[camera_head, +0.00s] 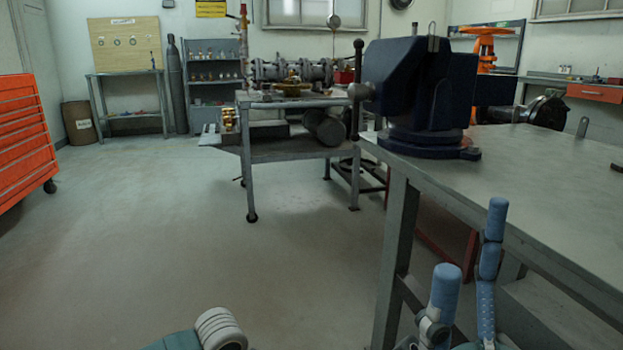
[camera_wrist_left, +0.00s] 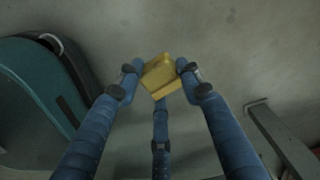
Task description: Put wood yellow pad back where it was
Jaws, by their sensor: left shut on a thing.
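The yellow wooden pad (camera_wrist_left: 159,75) is a small block seen in the left wrist view. My left gripper (camera_wrist_left: 158,72) is shut on it, with blue fingers on both sides and one below. The pad is held above the grey floor; how high I cannot tell. In the head view neither the pad nor my left gripper shows. My right gripper (camera_head: 468,262) is at the lower right of the head view, beside the workbench edge, fingers pointing up and apart, with nothing seen between them.
A grey workbench (camera_head: 540,170) with a dark blue vise (camera_head: 425,85) fills the right. A metal cart (camera_head: 290,152) with pipe parts stands mid-back. An orange tool cabinet (camera_head: 25,135) is at left. The floor (camera_head: 180,220) between is clear. A metal beam (camera_wrist_left: 280,138) shows in the wrist view.

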